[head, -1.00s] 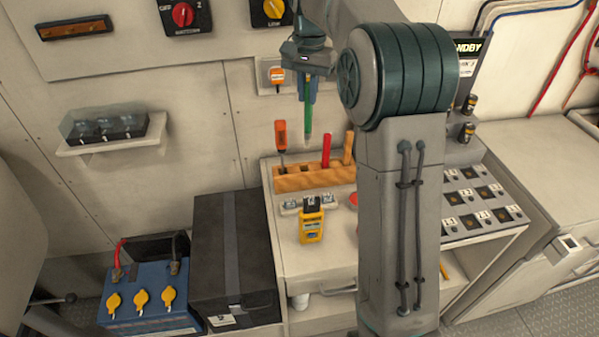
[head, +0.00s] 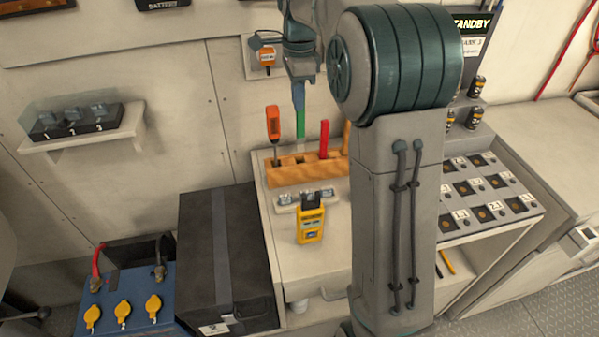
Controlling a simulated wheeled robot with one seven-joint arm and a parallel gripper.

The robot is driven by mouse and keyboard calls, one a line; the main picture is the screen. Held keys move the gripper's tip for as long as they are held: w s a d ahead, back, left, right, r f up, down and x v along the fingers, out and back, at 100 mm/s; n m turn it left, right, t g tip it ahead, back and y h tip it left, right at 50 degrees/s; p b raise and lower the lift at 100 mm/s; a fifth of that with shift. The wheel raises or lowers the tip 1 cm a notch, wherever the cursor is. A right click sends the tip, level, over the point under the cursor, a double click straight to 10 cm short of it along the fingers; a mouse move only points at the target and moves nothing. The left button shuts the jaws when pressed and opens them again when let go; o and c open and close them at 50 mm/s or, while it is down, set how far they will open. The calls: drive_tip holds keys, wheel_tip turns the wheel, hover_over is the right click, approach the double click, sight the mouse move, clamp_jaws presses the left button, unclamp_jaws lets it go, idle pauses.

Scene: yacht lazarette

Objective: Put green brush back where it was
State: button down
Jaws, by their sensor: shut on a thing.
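The green brush (head: 300,126) hangs upright, green part above and a pale tip below. My gripper (head: 299,100) is shut on its upper part, which the fingers partly hide. The wooden rack (head: 310,175) stands on the bench below it and holds an orange-handled tool (head: 273,122) at the left, a red-handled tool (head: 324,138) and a wooden-handled tool (head: 346,136) at the right. The brush's tip is close above the rack's top, between the orange and red handles, near a dark open slot (head: 299,160). I cannot tell whether the tip has entered the slot.
A yellow meter (head: 311,222) and a small metal fitting (head: 306,198) are on the bench (head: 283,250) in front of the rack. A black box (head: 228,260) and a blue battery (head: 125,305) stand at the left. My arm hides the bench's right part.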

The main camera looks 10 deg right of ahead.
sight(297, 138)
wheel_tip(297, 138, down, 10)
drive_tip(key=shift+r, duration=0.15)
idle(0.3)
drive_tip(key=shift+f, duration=0.25)
drive_tip(key=c, duration=1.4)
unclamp_jaws()
drive_tip(key=shift+r, duration=0.1)
